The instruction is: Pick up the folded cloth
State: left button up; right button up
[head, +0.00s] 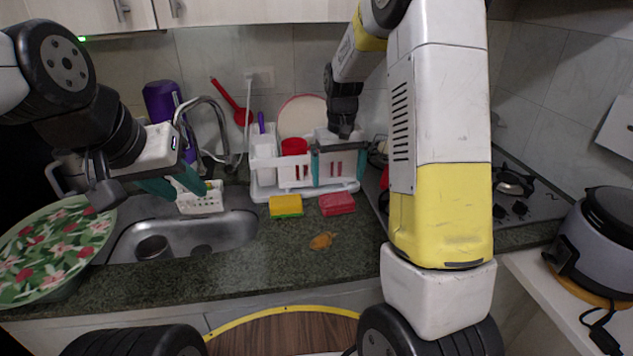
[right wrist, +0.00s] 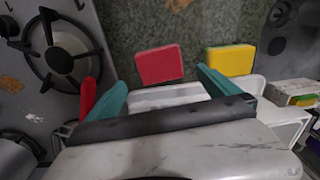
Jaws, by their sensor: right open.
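A red folded cloth (head: 337,203) lies flat on the dark counter, in front of the dish rack. It also shows in the right wrist view (right wrist: 160,66), just beyond the fingertips. My right gripper (head: 340,170) is open and empty, pointing down over the front of the dish rack, behind and above the cloth. Its teal fingers (right wrist: 164,86) are spread, with the cloth apart from them. My left gripper (head: 176,184) hangs over the sink at the left. Its two teal fingers look apart, with nothing seen between them.
A yellow and green sponge (head: 286,205) lies left of the cloth. The white dish rack (head: 304,188) holds a red cup and a plate. A brown spot (head: 321,241) marks the counter. The stove (head: 515,205) is at the right, a floral plate (head: 52,250) at the left.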

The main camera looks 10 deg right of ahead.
aim_at(337, 198)
jog(key=shift+w+a+f, duration=0.1)
jog(key=shift+w+f, duration=0.2)
jog(key=shift+f, duration=0.5)
jog(key=f, duration=0.6)
jog(key=shift+s+f, duration=0.2)
jog(key=shift+f, duration=0.1)
jog(key=c, duration=1.3)
jog(key=shift+r, duration=0.5)
jog(key=r, duration=0.2)
jog(key=shift+s+r, duration=0.35)
jog(key=shift+s, duration=0.05)
jog(key=s, duration=0.5)
jog(key=s+r, duration=0.1)
jog(key=s, duration=0.9)
jog(key=shift+s+r, duration=0.15)
